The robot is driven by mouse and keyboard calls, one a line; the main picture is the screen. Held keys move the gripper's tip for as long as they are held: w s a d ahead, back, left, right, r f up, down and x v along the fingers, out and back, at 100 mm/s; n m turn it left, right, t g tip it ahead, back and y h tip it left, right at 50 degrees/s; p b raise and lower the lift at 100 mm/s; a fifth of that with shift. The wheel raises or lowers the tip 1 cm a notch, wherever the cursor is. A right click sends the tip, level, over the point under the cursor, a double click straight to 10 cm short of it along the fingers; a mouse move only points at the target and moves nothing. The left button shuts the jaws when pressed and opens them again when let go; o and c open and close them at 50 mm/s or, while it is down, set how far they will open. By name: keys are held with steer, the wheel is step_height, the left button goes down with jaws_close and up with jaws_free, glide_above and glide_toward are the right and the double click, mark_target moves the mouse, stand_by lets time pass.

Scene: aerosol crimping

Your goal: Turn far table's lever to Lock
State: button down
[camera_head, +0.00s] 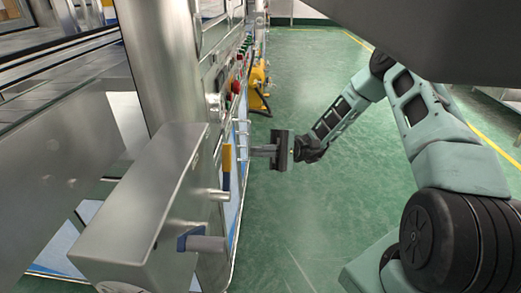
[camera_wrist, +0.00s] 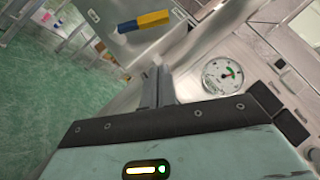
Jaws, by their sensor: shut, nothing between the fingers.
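A lever with a yellow and blue handle (camera_head: 227,160) stands upright on the side of the steel machine, left of my gripper. What seems to be the same handle (camera_wrist: 143,21) shows at the top of the wrist view, beyond the fingertips and apart from them. My gripper (camera_head: 262,151) is shut and empty, reaching left toward the machine's side. Its closed fingers (camera_wrist: 158,84) also show in the wrist view. I cannot make out any Lock marking.
A steel box with a grey-blue handle (camera_head: 203,243) juts out in front. A round gauge (camera_wrist: 222,76) is on a panel right of the fingers. Buttons and a yellow device (camera_head: 258,86) are farther along the machine. The green floor (camera_head: 310,75) at right is open.

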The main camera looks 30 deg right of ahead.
mark_target(229, 165)
steer(key=s+a+r, duration=0.3)
steer(key=a+r, duration=0.1)
steer(key=a, duration=0.4)
steer(key=shift+s+r+b, duration=0.15)
steer(key=shift+s+b, duration=0.2)
steer(key=shift+s+a+r+n+t+h+p, duration=0.1)
steer(key=shift+s+a+r+n+h+p, duration=0.6)
steer(key=shift+s+n+h+p, duration=0.85)
steer(key=shift+s+a+r+n+t+h+p, duration=0.1)
steer(key=shift+s+a+r+n+h+p, duration=0.8)
steer(key=shift+p, duration=1.2)
steer(key=shift+s+a+r+n+t+h+p, duration=0.1)
steer(key=shift+s+a+r+n+h+p, duration=0.45)
steer(key=shift+n+h+p, duration=1)
steer(key=shift+s+a+f+p, duration=0.1)
steer(key=shift+s+f+p, duration=0.15)
steer(key=shift+s+p, duration=0.1)
